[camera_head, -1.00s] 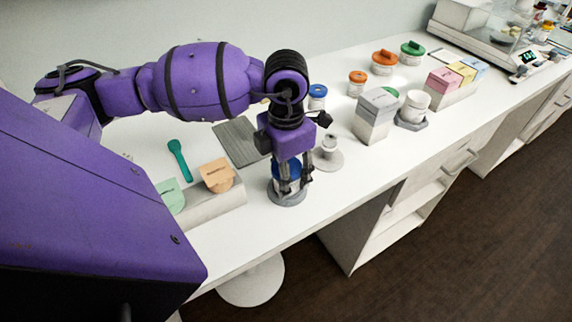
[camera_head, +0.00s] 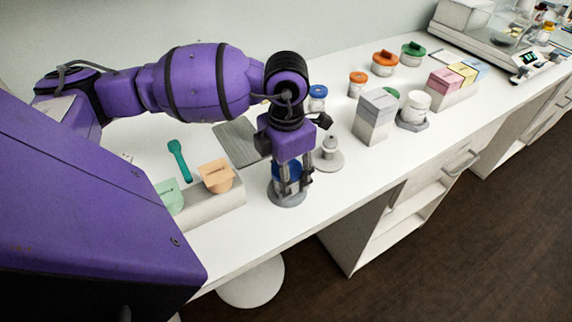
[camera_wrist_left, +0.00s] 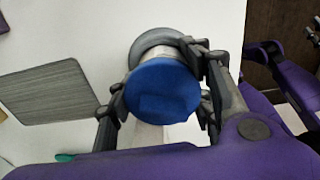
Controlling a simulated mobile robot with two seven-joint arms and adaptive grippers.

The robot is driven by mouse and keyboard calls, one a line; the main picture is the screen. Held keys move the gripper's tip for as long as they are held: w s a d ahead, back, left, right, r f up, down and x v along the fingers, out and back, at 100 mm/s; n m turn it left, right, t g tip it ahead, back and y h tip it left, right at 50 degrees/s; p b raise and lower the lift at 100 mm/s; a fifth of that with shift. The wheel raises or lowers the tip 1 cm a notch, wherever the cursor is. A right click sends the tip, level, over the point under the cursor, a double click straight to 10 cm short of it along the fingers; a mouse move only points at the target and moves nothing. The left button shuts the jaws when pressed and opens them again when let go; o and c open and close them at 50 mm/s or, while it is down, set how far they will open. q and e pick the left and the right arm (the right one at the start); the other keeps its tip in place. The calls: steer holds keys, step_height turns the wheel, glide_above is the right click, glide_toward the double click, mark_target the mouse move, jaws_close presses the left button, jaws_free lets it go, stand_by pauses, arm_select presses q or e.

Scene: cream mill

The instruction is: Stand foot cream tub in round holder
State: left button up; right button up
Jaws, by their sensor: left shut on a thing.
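The tub with a blue lid (camera_head: 285,172) is upright in my left gripper (camera_head: 292,180), which is shut on it. The round grey holder (camera_head: 287,200) is directly beneath the tub near the counter's front edge. In the left wrist view the blue lid (camera_wrist_left: 162,92) sits between the fingers, and the holder's rim (camera_wrist_left: 150,40) shows behind it. The lid and fingers hide most of the tub, and I cannot tell whether its base touches the holder floor.
A grey round stand with a knob (camera_head: 329,152) is close right of my gripper. A grey mat (camera_head: 238,142), teal spatula (camera_head: 179,160) and block with green and orange cups (camera_head: 217,208) lie left. A white tub (camera_head: 415,106) and several lidded jars stand farther right.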

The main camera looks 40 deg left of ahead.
arm_select(q)
steer(key=o, duration=1.6)
steer(key=shift+f, duration=0.1)
steer(key=shift+c, duration=0.2)
step_height(320, 180, up, 12)
steer(key=shift+r, duration=0.1)
